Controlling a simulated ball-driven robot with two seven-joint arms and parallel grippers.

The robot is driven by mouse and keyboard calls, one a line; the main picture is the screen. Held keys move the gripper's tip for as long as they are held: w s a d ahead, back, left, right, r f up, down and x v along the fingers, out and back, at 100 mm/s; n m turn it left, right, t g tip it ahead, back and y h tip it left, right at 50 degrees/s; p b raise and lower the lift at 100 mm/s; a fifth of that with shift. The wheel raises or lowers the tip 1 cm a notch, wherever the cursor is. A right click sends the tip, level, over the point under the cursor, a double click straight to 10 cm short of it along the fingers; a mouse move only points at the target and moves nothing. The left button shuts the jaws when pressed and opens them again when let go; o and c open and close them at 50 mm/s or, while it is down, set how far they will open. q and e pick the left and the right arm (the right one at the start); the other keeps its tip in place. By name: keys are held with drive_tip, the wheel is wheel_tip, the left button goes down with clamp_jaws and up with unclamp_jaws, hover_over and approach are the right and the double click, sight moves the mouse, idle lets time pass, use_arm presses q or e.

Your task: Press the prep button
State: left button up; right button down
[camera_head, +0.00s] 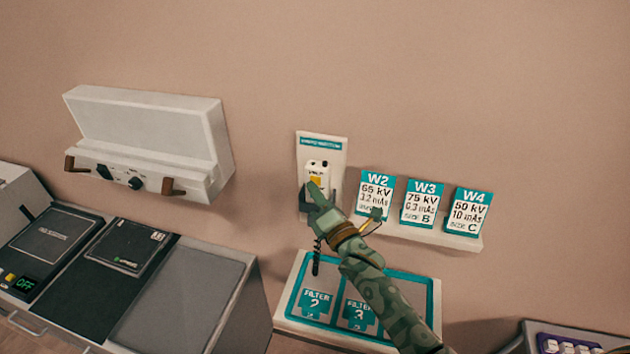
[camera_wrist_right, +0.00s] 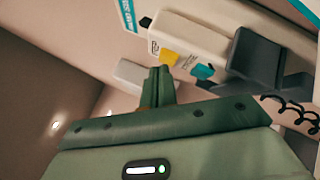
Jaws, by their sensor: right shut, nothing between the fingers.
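A white hand switch (camera_head: 318,166) hangs on a pale wall plate. In the right wrist view the hand switch (camera_wrist_right: 190,42) carries a yellow button (camera_wrist_right: 169,58) and a teal button (camera_wrist_right: 202,71). Small dark lettering that seems to read PREP sits beside the yellow button, which also shows in the head view (camera_head: 315,180). My right gripper (camera_head: 313,188) is shut and empty, its tips right by the yellow button. In the wrist view the closed fingertips (camera_wrist_right: 160,72) lie just below that button; I cannot tell whether they touch. The teal button is hidden in the head view. My left gripper is out of view.
A grey holder (camera_wrist_right: 257,57) and a coiled cord (camera_wrist_right: 295,112) are beside the switch. Cards W2 (camera_head: 376,190), W3 (camera_head: 423,203) and W4 (camera_head: 467,212) stand on a ledge to the right. A filter tray (camera_head: 287,315) is below. A white wall unit (camera_head: 150,125) hangs left.

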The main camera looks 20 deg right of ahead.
drive_tip(key=shift+s+a, duration=0.3)
drive_tip(key=shift+s, duration=0.15)
drive_tip(key=s+a, duration=0.1)
drive_tip(key=s, duration=0.1)
drive_tip(key=s+a+p, duration=0.1)
drive_tip(key=s, duration=0.1)
drive_tip(key=shift+a, duration=0.4)
idle(0.6)
